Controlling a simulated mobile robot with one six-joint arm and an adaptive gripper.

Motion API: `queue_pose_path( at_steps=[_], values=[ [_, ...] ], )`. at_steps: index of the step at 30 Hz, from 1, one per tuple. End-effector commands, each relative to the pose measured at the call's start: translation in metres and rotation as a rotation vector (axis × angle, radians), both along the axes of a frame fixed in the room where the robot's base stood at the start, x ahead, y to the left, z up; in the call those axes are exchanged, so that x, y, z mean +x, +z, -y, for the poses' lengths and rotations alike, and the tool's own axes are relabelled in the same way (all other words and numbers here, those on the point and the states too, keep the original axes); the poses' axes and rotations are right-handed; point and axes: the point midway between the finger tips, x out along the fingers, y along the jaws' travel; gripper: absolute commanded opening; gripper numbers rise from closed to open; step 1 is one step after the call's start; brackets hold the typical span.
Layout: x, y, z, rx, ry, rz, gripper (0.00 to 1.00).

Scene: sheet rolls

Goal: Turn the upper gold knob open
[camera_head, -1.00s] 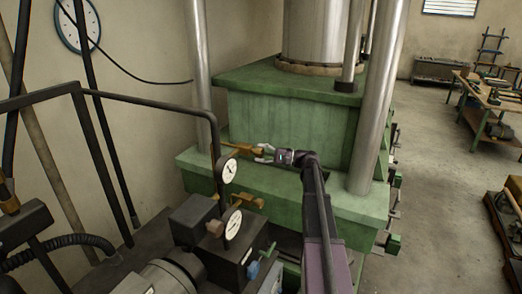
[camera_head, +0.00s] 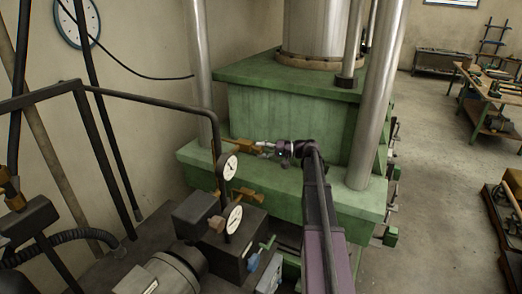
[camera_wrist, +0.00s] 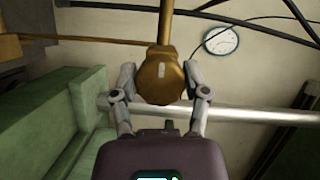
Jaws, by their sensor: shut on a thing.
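The upper gold knob (camera_head: 245,145) sits on a gold fitting beside the upper gauge, in front of the green press. In the wrist view the knob (camera_wrist: 160,77) is a faceted gold piece with a pale mark on its face. My gripper (camera_head: 264,147) reaches it from the right. In the wrist view one finger of my gripper (camera_wrist: 160,88) lies on each side of the knob, shut on it. A lower gold knob (camera_head: 247,195) shows below, beside the lower gauge, apart from my gripper.
The upper gauge (camera_head: 228,167) and lower gauge (camera_head: 234,219) stand close left of my arm on a dark pipe. The green press (camera_head: 290,125) and its steel columns rise behind. Open floor (camera_head: 440,190) lies to the right.

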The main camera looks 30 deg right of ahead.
Motion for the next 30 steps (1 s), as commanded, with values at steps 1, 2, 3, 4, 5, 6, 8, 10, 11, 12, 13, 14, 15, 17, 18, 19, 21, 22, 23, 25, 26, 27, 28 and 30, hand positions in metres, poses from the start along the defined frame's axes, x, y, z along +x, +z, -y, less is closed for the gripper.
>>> queue_pose_path(
  at_steps=[1, 2, 3, 4, 5, 6, 8, 10, 11, 12, 13, 14, 15, 17, 18, 19, 21, 22, 23, 25, 26, 27, 28, 30],
  values=[
    [0.0013, 0.0009, 0.0006, 0.003, -0.004, 0.002, 0.12],
    [0.0013, 0.0008, 0.0006, 0.003, -0.004, 0.002, 0.12],
    [0.0013, 0.0008, 0.0006, 0.003, -0.004, 0.002, 0.12],
    [0.0013, 0.0008, 0.0006, 0.003, -0.004, 0.002, 0.12],
    [0.0013, 0.0008, 0.0006, 0.003, -0.004, 0.002, 0.12],
    [0.0013, 0.0008, 0.0006, 0.003, -0.004, 0.002, 0.12],
    [0.0012, 0.0008, 0.0006, 0.003, -0.004, 0.001, 0.77],
    [0.0012, 0.0006, 0.0000, 0.003, -0.003, 0.001, 0.94],
    [0.0012, 0.0006, -0.0002, 0.002, -0.002, 0.000, 0.94],
    [0.0010, 0.0005, -0.0003, 0.002, -0.002, 0.000, 0.94],
    [0.0009, 0.0005, -0.0003, 0.002, -0.001, 0.000, 0.94],
    [0.0008, 0.0003, -0.0004, 0.002, -0.001, 0.000, 0.94],
    [0.0008, 0.0003, -0.0004, 0.001, -0.001, 0.000, 0.94],
    [0.0007, 0.0002, -0.0004, 0.002, 0.000, -0.001, 0.94],
    [0.0006, 0.0002, -0.0005, 0.002, 0.000, -0.001, 0.94],
    [0.0005, 0.0001, -0.0005, 0.002, 0.000, -0.001, 0.94],
    [0.0005, 0.0001, -0.0004, 0.002, 0.000, -0.001, 0.94],
    [0.0005, 0.0000, -0.0004, 0.002, 0.000, -0.001, 0.94],
    [0.0004, -0.0001, -0.0005, 0.002, 0.000, -0.002, 0.94],
    [0.0003, -0.0003, -0.0005, 0.007, 0.000, -0.005, 0.94],
    [0.0003, -0.0004, -0.0005, 0.010, 0.000, -0.007, 0.94],
    [0.0004, -0.0006, -0.0005, 0.016, 0.000, -0.012, 0.94],
    [0.0003, -0.0007, -0.0005, 0.021, 0.000, -0.016, 0.94],
    [0.0004, -0.0012, -0.0005, 0.035, 0.001, -0.027, 0.94]
  ],
)
